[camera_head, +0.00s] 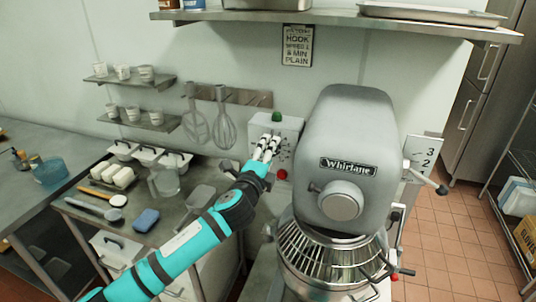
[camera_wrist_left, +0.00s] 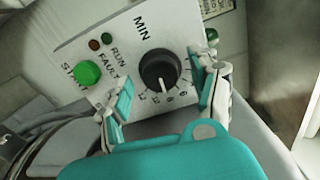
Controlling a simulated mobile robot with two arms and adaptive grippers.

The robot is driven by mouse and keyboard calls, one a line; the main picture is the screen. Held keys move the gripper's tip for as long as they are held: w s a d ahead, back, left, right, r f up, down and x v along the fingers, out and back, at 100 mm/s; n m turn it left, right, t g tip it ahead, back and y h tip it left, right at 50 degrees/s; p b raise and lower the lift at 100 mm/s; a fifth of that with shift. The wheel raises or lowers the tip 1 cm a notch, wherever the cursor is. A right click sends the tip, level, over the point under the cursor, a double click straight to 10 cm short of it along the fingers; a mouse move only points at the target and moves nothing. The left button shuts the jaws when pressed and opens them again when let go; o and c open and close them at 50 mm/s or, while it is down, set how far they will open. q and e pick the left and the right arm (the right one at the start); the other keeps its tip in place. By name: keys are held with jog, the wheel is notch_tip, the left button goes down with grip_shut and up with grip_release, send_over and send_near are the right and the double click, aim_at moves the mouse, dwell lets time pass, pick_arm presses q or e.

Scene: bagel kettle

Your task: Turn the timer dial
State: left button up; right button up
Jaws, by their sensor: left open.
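The timer dial (camera_wrist_left: 160,70) is a round black knob with a white mark, on a white control box (camera_head: 283,125) at the mixer's left. In the left wrist view it sits between and beyond the two fingers of my left gripper (camera_wrist_left: 165,100), which is open and does not visibly touch it. In the head view my left gripper (camera_head: 266,148) is in front of the box and hides the dial. A green start button (camera_wrist_left: 88,73) shows left of the dial. A red button (camera_head: 282,174) is at the box's lower edge. My right gripper is not in view.
The grey mixer (camera_head: 345,150) with its wire bowl guard (camera_head: 330,250) stands close at the right. A clear jug (camera_head: 165,180) and a blue sponge (camera_head: 146,220) are on the side table.

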pick_arm(q)
jog(key=v, duration=1.2)
